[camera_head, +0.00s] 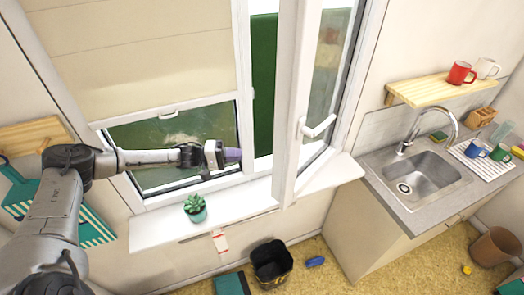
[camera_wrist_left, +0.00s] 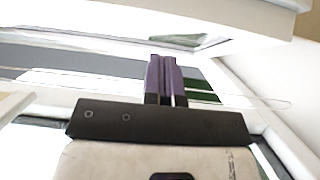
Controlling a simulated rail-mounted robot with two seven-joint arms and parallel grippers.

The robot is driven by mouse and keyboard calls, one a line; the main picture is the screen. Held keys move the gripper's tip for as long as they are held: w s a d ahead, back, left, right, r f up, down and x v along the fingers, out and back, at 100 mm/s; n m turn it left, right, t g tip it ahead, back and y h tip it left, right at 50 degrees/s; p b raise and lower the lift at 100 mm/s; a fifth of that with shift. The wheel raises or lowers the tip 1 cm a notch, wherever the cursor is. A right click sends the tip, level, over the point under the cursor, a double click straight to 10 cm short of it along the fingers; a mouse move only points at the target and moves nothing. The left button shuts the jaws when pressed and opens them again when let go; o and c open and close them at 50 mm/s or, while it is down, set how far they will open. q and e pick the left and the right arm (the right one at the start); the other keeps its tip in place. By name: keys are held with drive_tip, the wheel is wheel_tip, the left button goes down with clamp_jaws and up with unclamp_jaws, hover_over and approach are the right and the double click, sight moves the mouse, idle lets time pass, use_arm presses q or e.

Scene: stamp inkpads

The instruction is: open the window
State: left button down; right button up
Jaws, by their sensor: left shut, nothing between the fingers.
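The window (camera_head: 283,110) has a white frame, and its right sash stands swung open into the room, with a gap to the green outside on its left. A white handle (camera_head: 318,127) sits on the open sash. My left gripper (camera_head: 233,155) is in front of the left pane's lower right, left of the open sash and apart from the handle. Its purple fingers (camera_wrist_left: 166,78) are shut with nothing between them in the left wrist view. My right gripper is not in view.
A white sill (camera_head: 150,232) below the window bears a small potted succulent (camera_head: 194,207). A beige blind (camera_head: 140,50) covers the upper left pane. A sink (camera_head: 425,175) and a wooden shelf (camera_head: 430,92) with mugs are at right. A black bin (camera_head: 271,264) stands on the floor.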

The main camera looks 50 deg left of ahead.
use_arm(q)
drive_tip(key=p+x, duration=0.2)
drive_tip(key=x, duration=0.7)
drive_tip(key=shift+w, duration=0.25)
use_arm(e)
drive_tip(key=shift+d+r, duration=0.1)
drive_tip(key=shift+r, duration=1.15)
use_arm(q)
drive_tip(key=shift+d+f, duration=0.1)
drive_tip(key=shift+d, duration=0.05)
